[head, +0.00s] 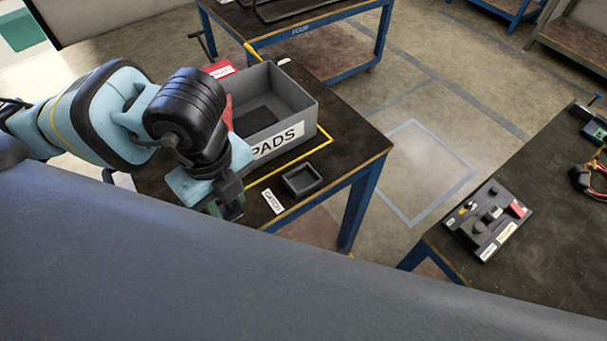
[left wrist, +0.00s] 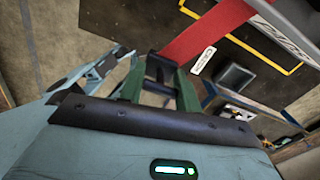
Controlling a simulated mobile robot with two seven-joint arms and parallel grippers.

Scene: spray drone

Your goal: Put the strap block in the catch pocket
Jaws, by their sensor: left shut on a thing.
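My left gripper (head: 228,207) is over the near-left part of the dark bench, left of the catch pocket. In the left wrist view its green fingers (left wrist: 160,80) are shut on the small dark strap block (left wrist: 160,65). A wide red strap (left wrist: 208,32) runs from the block up to the right. The block is hidden by the gripper in the head view. The catch pocket (head: 302,180) is a small, dark, open-topped square tray, seemingly empty, beside a white CATCH label (head: 272,201). It also shows in the left wrist view (left wrist: 235,77), apart from the block. My right gripper is not in view.
A grey bin marked PADS (head: 300,103) stands behind the pocket, inside a yellow line. A red piece (head: 227,108) shows at its left side. Another bench at right holds a dark fixture board (head: 488,220) and tools. Open floor lies between the benches.

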